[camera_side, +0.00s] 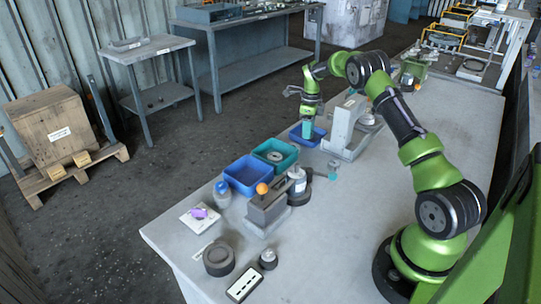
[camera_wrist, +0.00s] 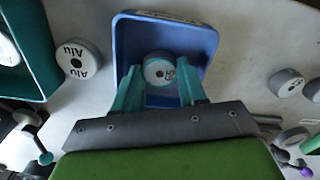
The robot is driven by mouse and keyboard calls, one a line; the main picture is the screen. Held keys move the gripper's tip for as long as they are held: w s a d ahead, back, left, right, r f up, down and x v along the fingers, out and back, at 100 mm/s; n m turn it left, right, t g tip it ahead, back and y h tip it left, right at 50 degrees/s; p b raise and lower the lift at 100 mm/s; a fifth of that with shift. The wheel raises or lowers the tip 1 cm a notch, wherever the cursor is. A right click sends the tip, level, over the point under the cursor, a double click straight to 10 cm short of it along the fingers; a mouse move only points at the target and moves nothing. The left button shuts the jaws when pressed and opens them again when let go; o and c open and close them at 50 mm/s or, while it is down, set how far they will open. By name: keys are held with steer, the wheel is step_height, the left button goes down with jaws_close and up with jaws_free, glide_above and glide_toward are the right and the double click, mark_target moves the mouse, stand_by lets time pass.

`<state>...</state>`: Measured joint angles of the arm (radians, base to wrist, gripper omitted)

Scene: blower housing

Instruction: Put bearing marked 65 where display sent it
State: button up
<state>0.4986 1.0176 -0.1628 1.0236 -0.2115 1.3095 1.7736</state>
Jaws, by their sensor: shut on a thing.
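A round bearing (camera_wrist: 159,70) with a grey rim and a pale, teal-ringed face sits between the two teal fingers of my gripper (camera_wrist: 160,88) in the wrist view. My gripper is shut on it. The mark on its face is too small to read. The small blue tray (camera_wrist: 207,42) lies under and around the bearing; whether the bearing touches its floor I cannot tell. In the side view my gripper (camera_side: 307,138) points down over this blue tray (camera_side: 295,136), and the fingers hide the bearing. I see no readable display.
A teal bin (camera_side: 274,146) holds a round part; a larger blue bin (camera_side: 247,175) looks empty. A grey fixture (camera_side: 345,130) stands close right of my gripper. In the wrist view, a part marked Alu (camera_wrist: 78,60) lies between bins, and loose parts (camera_wrist: 286,82) lie right.

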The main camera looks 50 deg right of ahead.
steer(key=shift+f, duration=0.15)
steer(key=o, duration=1.2)
steer(key=shift+c, duration=0.2)
step_height(320, 180, up, 12)
steer(key=s+a+r+n+t, duration=0.1)
steer(key=a+r+n+t, duration=0.1)
steer(key=a+r+n, duration=0.55)
steer(key=s+a+r+n+t, duration=0.1)
steer(key=s+a+r+n, duration=0.25)
steer(key=a, duration=0.25)
steer(key=s+a+r+n+t, duration=0.1)
steer(key=s+a+r+n, duration=0.1)
steer(key=s+a+r, duration=0.3)
steer(key=s+a+f+n+t+y, duration=0.1)
steer(key=s+a+f+n, duration=0.1)
steer(key=s+a+n, duration=0.5)
steer(key=s+a+f+n+t+y, duration=0.1)
steer(key=s+a+f+n+t, duration=0.1)
steer(key=s+a+n, duration=0.5)
steer(key=shift+s+a+f+n, duration=0.3)
steer(key=shift+a+n, duration=0.2)
steer(key=shift+a, duration=0.4)
